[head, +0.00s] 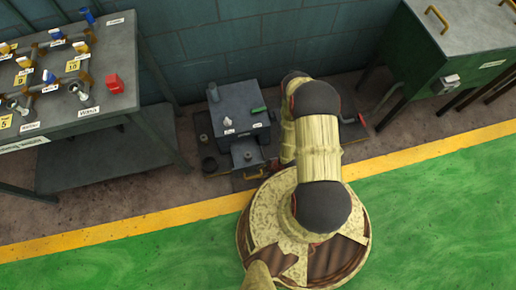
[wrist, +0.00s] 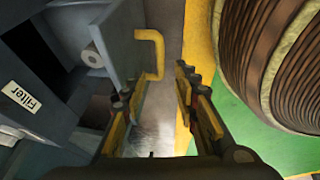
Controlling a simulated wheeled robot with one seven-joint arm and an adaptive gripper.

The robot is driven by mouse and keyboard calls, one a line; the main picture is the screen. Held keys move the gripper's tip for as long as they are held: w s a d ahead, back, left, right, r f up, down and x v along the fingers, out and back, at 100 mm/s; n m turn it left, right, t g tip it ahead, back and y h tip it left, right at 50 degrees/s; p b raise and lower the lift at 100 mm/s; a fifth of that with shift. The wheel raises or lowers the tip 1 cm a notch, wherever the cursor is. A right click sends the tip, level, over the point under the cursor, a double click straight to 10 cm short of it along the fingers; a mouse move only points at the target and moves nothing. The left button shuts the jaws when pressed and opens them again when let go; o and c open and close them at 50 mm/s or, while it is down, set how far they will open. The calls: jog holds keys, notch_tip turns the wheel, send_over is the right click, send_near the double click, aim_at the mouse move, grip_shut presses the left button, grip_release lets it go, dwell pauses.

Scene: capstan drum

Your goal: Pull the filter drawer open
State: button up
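The grey filter drawer (wrist: 120,38) stands partly out of its housing in the wrist view, with a white cylinder (wrist: 93,55) inside. Its yellow bar handle (wrist: 152,50) is on the front panel. My gripper (wrist: 155,85) is open, its fingers apart with nothing between the pads. The handle lies just beyond the fingertips, roughly in line with the gap; I see no clear contact. In the head view the drawer (head: 246,153) sticks out low on the grey cabinet (head: 240,105), with the handle (head: 254,175) in front. My arm hides my gripper there.
A "Filter" label (wrist: 21,95) is on the housing. A workbench (head: 75,75) with valves stands at left, and a green cabinet (head: 455,55) at right. A dark round cup (head: 209,165) sits left of the drawer. Floor in front of the handle is clear up to the yellow line (head: 120,232).

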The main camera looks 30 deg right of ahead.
jog(key=shift+v, duration=1.85)
jog(key=shift+f, duration=0.1)
